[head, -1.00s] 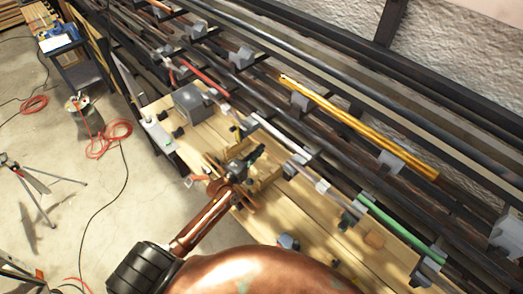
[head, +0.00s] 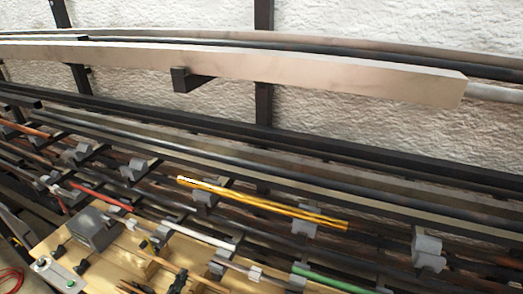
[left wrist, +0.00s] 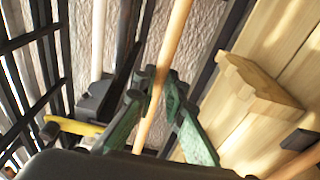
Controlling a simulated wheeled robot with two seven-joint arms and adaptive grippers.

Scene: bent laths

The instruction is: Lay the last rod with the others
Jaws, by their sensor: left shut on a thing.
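Yellow rods (head: 262,204) lie side by side across grey cradles (head: 205,197) on the dark rack in the head view. My left gripper (head: 178,282) shows only partly at the bottom edge, over the wooden bench. In the left wrist view its green fingers (left wrist: 157,84) are shut on a slim tan rod (left wrist: 176,32), which runs from the top edge down between them. A short yellow piece (left wrist: 82,127) shows left of the fingers there; I cannot tell what it belongs to. The held rod is not clear in the head view. My right gripper is not in view.
The wooden bench (head: 52,238) carries a grey block (head: 92,229). White (head: 200,236), red (head: 100,196) and green (head: 328,279) rods lie near its far edge. Long dark pipes and a pale beam (head: 300,72) run along the wall. A wooden block (left wrist: 258,88) shows in the wrist view.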

